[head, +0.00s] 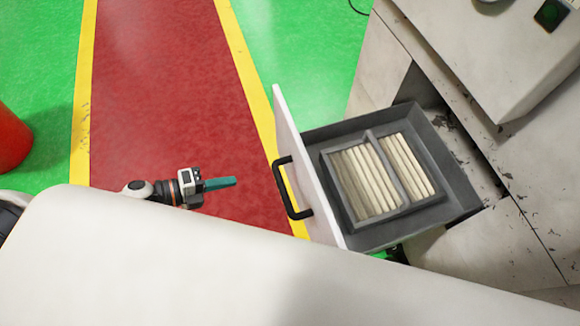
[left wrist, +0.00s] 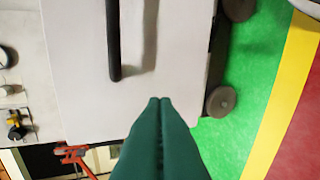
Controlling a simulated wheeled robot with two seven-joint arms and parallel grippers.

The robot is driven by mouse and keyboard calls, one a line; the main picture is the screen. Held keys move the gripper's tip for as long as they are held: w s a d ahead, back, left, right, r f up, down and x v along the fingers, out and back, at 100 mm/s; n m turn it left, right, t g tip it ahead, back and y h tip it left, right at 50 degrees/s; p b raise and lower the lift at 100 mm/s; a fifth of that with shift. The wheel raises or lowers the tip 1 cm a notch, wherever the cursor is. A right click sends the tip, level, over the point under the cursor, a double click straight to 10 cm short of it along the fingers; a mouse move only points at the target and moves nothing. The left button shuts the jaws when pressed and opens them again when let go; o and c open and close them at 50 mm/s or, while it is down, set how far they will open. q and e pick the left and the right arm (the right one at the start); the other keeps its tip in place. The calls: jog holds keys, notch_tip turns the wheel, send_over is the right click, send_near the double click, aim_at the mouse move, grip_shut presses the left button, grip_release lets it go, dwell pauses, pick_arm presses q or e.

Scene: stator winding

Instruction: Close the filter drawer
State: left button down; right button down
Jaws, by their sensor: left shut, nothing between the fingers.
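The filter drawer (head: 319,232) stands pulled out of the pale machine, with its grey tray and ribbed cream filter panels (head: 380,178) showing. Its white front has a black bar handle (head: 289,188); in the left wrist view the handle (left wrist: 113,45) is upright on the white front (left wrist: 80,90). My left gripper (head: 234,182) is shut and empty, to the left of the handle with a gap between them. In the left wrist view its teal fingers (left wrist: 160,105) are pressed together and point at the drawer front. My right gripper is not in view.
The machine body (head: 530,230) fills the right side. A red walkway (head: 160,90) with yellow borders and green floor lies clear on the left. A red rounded object (head: 12,138) stands at the left edge.

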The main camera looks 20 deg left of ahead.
pick_arm(q)
jog(key=d, duration=0.1)
jog(key=p, duration=0.2)
send_near(292, 170)
jog(key=shift+m+h, duration=0.3)
jog(key=shift+m, duration=0.1)
jog(key=x, duration=0.5)
jog(key=shift+w+d+f, duration=0.15)
jog(key=shift+w+f, duration=0.05)
jog(key=shift+w+d+f+p, duration=0.1)
jog(key=shift+w+d+p, duration=0.2)
jog(key=shift+d, duration=0.1)
jog(key=shift+d, duration=0.15)
